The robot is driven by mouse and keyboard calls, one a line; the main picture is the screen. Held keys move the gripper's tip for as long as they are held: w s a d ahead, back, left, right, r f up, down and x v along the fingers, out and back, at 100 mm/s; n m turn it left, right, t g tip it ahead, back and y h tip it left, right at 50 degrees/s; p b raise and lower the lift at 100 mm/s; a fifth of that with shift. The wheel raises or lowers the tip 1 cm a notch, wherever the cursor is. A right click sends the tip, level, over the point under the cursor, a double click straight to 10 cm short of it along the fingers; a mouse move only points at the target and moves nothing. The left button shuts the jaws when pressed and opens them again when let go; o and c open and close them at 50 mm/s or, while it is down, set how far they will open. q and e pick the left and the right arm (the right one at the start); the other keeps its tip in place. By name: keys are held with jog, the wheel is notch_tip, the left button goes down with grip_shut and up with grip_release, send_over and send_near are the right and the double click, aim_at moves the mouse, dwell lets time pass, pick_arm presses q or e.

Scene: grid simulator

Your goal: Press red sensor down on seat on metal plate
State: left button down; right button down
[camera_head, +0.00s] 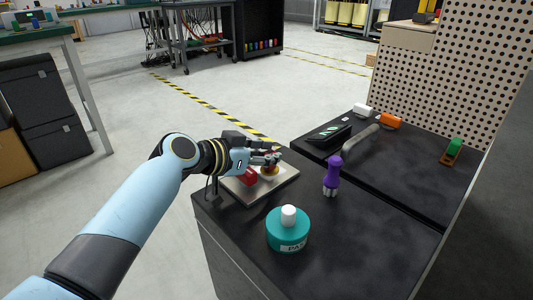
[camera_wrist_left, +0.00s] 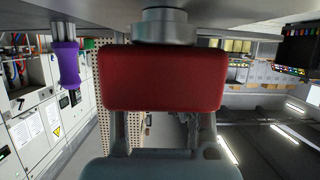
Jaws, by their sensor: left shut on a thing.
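The metal plate (camera_head: 284,187) lies on the black bench's near left corner. My left gripper (camera_head: 270,159) reaches over it from the left. In the wrist view, a large red block (camera_wrist_left: 163,80) with a metal ring (camera_wrist_left: 165,25) partly hides my fingers. My right gripper is out of view.
A teal bottle (camera_head: 287,231) with a white cap stands in front of the plate. A purple tool (camera_head: 332,177) stands to its right. An orange item (camera_head: 391,121), a white item (camera_head: 362,110) and a green item (camera_head: 453,151) are farther back. The front right bench is clear.

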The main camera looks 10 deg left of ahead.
pick_arm(q)
jog(key=shift+s+f, duration=0.1)
jog(key=shift+f, duration=0.05)
jog(key=c, duration=1.1)
grip_release()
jog(key=v, duration=1.2)
